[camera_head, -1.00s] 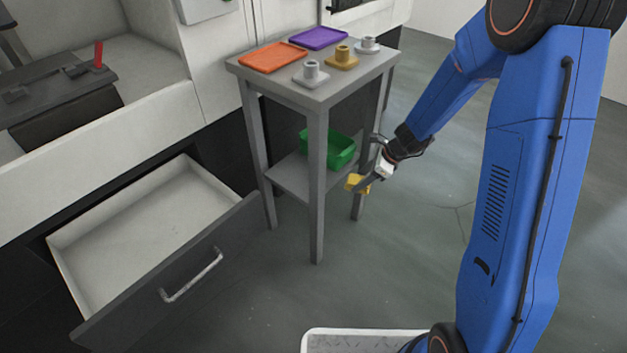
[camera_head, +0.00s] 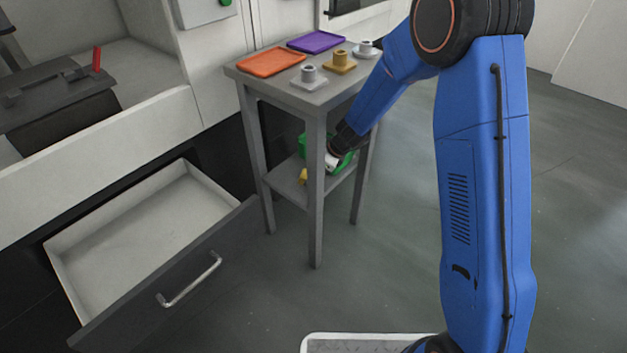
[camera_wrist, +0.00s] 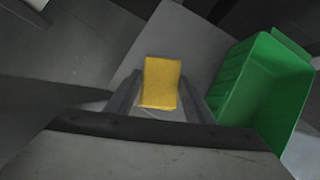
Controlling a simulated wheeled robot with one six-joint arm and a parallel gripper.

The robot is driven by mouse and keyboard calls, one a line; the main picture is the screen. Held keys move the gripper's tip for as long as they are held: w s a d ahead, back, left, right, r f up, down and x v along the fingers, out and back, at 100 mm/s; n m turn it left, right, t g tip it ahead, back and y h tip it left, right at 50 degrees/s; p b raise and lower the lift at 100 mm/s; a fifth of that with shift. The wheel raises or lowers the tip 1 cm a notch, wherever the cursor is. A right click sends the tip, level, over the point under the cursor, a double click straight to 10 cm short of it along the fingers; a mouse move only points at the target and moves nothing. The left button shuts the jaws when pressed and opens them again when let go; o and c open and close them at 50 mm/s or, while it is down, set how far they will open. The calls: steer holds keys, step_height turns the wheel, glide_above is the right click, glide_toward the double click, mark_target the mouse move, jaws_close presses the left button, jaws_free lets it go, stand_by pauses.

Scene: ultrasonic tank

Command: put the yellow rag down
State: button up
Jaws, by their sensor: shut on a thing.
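The yellow rag (camera_wrist: 160,82) is a small folded block between the two fingers of my gripper (camera_wrist: 158,100) in the wrist view. My gripper is shut on it. My gripper is partly hidden there by the stand's front leg. I cannot tell whether the rag touches the shelf.
The green bin (camera_wrist: 262,88) stands close on the right of my gripper. The stand's top (camera_head: 290,92) holds an orange tray (camera_head: 272,60), a purple tray (camera_head: 316,41) and small holders just above my arm. An open, empty drawer (camera_head: 140,235) is at left.

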steer(key=shift+f, duration=1.45)
steer(key=o, duration=1)
steer(key=shift+f, duration=0.1)
steer(key=v, duration=1.2)
